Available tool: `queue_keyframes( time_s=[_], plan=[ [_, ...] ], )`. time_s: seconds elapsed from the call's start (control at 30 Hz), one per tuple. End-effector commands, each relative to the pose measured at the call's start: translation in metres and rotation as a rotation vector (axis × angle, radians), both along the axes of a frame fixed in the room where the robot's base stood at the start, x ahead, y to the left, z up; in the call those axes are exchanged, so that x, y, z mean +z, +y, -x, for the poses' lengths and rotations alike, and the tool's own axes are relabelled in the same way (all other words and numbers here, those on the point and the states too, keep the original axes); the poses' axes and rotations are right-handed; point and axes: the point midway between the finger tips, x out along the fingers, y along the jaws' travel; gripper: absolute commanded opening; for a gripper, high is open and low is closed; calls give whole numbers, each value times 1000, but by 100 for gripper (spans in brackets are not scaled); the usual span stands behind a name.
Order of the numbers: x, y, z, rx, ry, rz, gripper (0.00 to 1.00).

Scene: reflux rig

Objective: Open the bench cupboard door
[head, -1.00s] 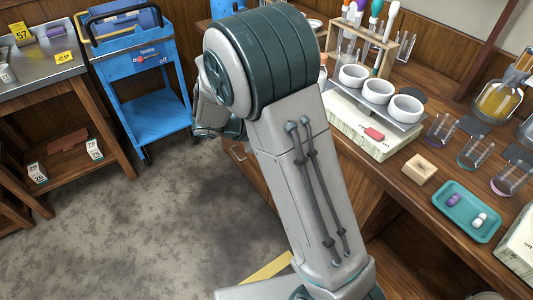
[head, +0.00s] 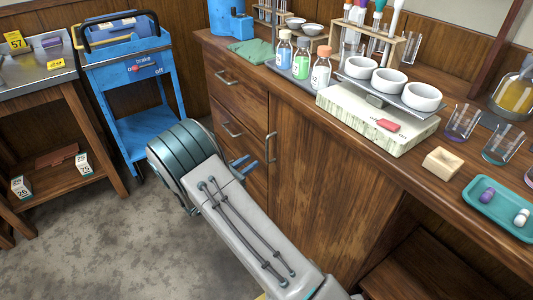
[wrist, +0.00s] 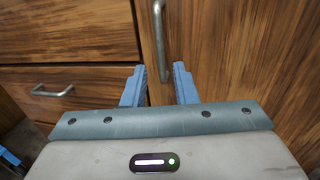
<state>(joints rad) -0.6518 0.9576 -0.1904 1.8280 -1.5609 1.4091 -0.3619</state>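The bench cupboard door (head: 315,185) is a wooden panel right of the drawers, and it looks closed. Its vertical metal bar handle (head: 271,148) is near its left edge. In the wrist view the handle (wrist: 160,42) stands upright, ahead of the gap between my fingers. My gripper (wrist: 159,85) is open, with its blue fingers on either side of the handle's lower end. I cannot tell how far short of the handle the fingertips are. In the head view my gripper (head: 243,165) is low in front of the bench, partly hidden by my arm.
Drawers with metal handles (head: 227,80) are left of the door. The bench top carries bottles (head: 301,60), a white balance-like block (head: 375,122) and a teal tray (head: 500,208). A blue cart (head: 145,95) stands at left. Grey floor (head: 95,240) is clear.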

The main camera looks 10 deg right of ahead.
Motion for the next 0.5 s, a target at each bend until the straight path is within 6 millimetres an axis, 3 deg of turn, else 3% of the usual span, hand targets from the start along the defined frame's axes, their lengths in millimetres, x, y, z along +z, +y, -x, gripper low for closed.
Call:
queue_keyframes(
  time_s=[0.2, 0.5],
  plan=[
    [-2, -41, -26, -4, -1, 0, 26],
    [-1, -71, -47, 0, 1, -1, 26]
  ],
)
